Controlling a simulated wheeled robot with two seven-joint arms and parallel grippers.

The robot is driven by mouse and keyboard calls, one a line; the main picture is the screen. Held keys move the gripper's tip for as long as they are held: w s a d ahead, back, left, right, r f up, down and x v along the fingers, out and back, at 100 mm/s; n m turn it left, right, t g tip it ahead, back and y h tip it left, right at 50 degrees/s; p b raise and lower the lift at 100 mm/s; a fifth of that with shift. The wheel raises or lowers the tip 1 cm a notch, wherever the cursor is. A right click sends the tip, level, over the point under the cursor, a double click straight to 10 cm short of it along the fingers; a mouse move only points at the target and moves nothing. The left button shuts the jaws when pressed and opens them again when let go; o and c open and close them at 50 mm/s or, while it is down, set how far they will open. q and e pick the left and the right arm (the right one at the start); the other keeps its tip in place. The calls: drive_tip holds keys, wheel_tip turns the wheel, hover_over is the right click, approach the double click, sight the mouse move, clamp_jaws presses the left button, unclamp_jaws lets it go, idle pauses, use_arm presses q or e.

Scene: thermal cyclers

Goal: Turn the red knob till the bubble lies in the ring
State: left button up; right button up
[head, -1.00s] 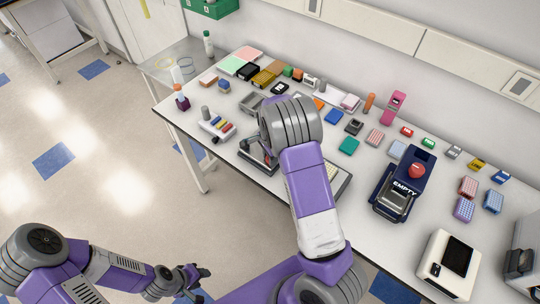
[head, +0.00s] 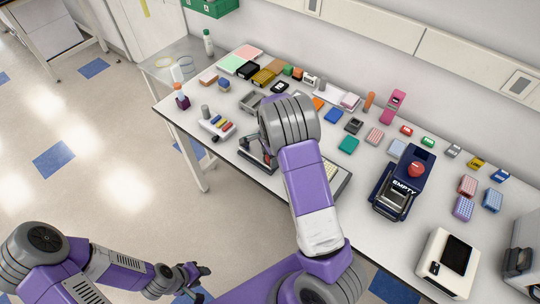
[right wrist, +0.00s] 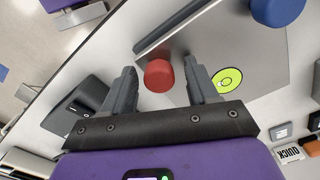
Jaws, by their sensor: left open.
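The red knob (right wrist: 159,76) stands at the edge of a grey metal plate (right wrist: 240,50) in the right wrist view. My right gripper (right wrist: 160,64) is open, with one finger on each side of the knob and a small gap on both sides. A round yellow-green bubble level (right wrist: 228,82) with a dark ring lies on the plate, right of the right finger. Whether its bubble lies inside the ring is too small to tell. In the head view my right arm hides most of this device. My left gripper (head: 203,271) is open and empty, low over the floor.
A blue knob (right wrist: 277,10) stands on the plate's far side. A dark device (right wrist: 82,106) lies left of my right gripper. In the head view, a rack with coloured pieces (head: 217,124) stands left of my right arm, and a dark blue machine (head: 400,185) stands right of it.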

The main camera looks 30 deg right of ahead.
wheel_tip(320, 180, up, 8)
drive_tip(key=shift+f, duration=0.2)
idle(0.3)
